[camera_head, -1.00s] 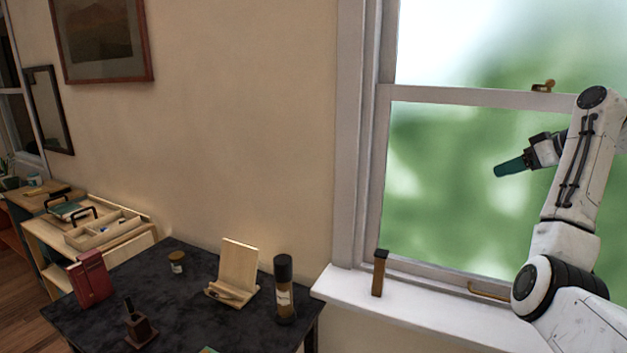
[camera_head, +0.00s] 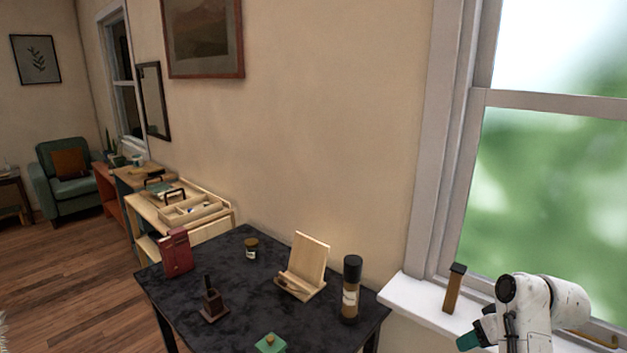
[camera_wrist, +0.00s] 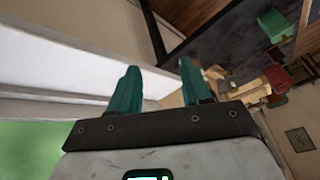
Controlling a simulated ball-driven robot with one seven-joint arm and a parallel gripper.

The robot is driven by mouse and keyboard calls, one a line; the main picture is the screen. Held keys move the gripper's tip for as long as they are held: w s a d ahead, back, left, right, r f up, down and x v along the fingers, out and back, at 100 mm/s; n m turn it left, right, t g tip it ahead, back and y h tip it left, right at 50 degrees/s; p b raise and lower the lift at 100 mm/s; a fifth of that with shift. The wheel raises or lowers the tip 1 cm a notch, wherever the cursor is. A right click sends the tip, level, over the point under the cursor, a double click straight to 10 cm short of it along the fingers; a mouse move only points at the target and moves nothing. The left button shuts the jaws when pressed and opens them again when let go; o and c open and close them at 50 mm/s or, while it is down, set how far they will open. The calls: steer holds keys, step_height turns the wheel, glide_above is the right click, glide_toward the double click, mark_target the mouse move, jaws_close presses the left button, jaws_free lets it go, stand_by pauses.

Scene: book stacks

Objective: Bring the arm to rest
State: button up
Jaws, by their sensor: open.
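My gripper (camera_head: 468,341) shows at the lower right of the head view, low in front of the white window sill (camera_head: 412,298). Its teal fingers point to the left and nothing shows between them. In the wrist view my gripper (camera_wrist: 157,85) has its two teal fingers spread apart and empty. My white arm is folded low, and the bottom edge of the head view cuts part of it off.
A dark table (camera_head: 240,297) holds a red book (camera_head: 177,252), a wooden stand (camera_head: 306,262), a dark bottle (camera_head: 351,288), a small jar (camera_head: 251,247) and a green block (camera_head: 270,343). A wooden post (camera_head: 454,290) stands on the sill. Open floor (camera_head: 70,290) lies left.

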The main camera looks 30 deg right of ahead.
steer(key=s+a+f+n+g, duration=0.1)
steer(key=s+a+f+g, duration=0.1)
steer(key=s+a+f, duration=0.6)
steer(key=s+a+f+n+g, duration=0.1)
steer(key=s+a+f, duration=0.35)
steer(key=a, duration=0.85)
steer(key=s+a+g, duration=0.1)
steer(key=s+a, duration=0.4)
steer(key=s, duration=0.4)
steer(key=shift+f+g+h, duration=0.3)
steer(key=shift+f, duration=0.05)
